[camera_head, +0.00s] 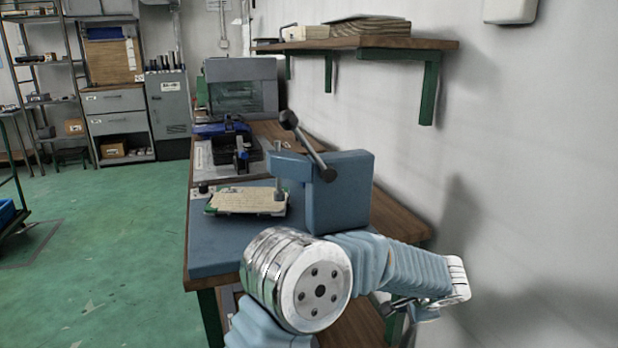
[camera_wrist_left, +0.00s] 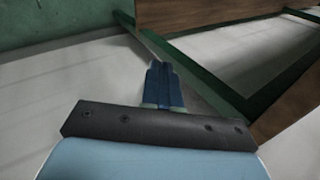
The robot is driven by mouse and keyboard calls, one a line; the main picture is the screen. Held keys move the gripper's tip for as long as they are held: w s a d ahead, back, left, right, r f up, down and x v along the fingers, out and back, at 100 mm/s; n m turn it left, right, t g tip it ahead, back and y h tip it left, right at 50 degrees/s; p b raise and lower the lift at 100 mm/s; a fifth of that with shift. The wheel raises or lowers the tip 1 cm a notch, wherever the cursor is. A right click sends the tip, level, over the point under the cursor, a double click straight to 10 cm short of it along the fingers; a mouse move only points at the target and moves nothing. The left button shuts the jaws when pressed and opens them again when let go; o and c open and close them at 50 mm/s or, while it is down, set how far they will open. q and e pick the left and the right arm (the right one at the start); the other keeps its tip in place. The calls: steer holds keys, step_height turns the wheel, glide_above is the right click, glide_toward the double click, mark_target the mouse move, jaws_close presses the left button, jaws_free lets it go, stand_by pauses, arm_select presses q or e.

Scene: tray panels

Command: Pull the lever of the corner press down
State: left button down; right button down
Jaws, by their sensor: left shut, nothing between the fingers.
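The corner press (camera_head: 340,195) is a blue-grey block on a flat base at the near end of the bench. Its lever (camera_head: 308,147) is a grey rod with a black ball on its upper end, slanting up and to the left from the pivot on the press. A tan panel (camera_head: 248,201) lies under the press's vertical ram. My left arm crosses in front of the press base. My left gripper shows in the left wrist view (camera_wrist_left: 163,85), shut and empty, away from the lever; its fingertips are not clear in the head view. My right gripper is out of view.
The wooden bench (camera_head: 405,217) runs along the white wall on the right. Behind the press are a black-and-blue fixture (camera_head: 235,150) and a grey machine (camera_head: 240,88). A wall shelf (camera_head: 350,43) hangs above. The green floor (camera_head: 100,240) on the left is mostly clear.

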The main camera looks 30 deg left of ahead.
arm_select(q)
steer(key=s+a+r+n+t+y, duration=0.1)
steer(key=a+r+n+t+y, duration=0.15)
steer(key=r, duration=1.35)
steer(key=s+a+r+n+t+y, duration=0.15)
steer(key=r+y, duration=0.25)
steer(key=r, duration=1.2)
steer(key=s+a+r+n+g+y, duration=0.1)
steer(key=s+a+r+n+y, duration=0.1)
steer(key=s+r, duration=0.3)
steer(key=s+a+r+n+g+y, duration=0.1)
steer(key=s+r+n, duration=0.3)
steer(key=r, duration=0.5)
steer(key=shift+s+a+r+n+g+y, duration=0.35)
steer(key=shift+s+a+y, duration=0.15)
steer(key=shift+y, duration=0.25)
glide_above(309, 147)
steer(key=s+d, duration=0.3)
step_height(309, 147, down, 3)
steer(key=shift+a+f+b, duration=0.1)
steer(key=shift+a+b, duration=0.3)
steer(key=shift+a, duration=0.25)
steer(key=shift+a+f, duration=0.1)
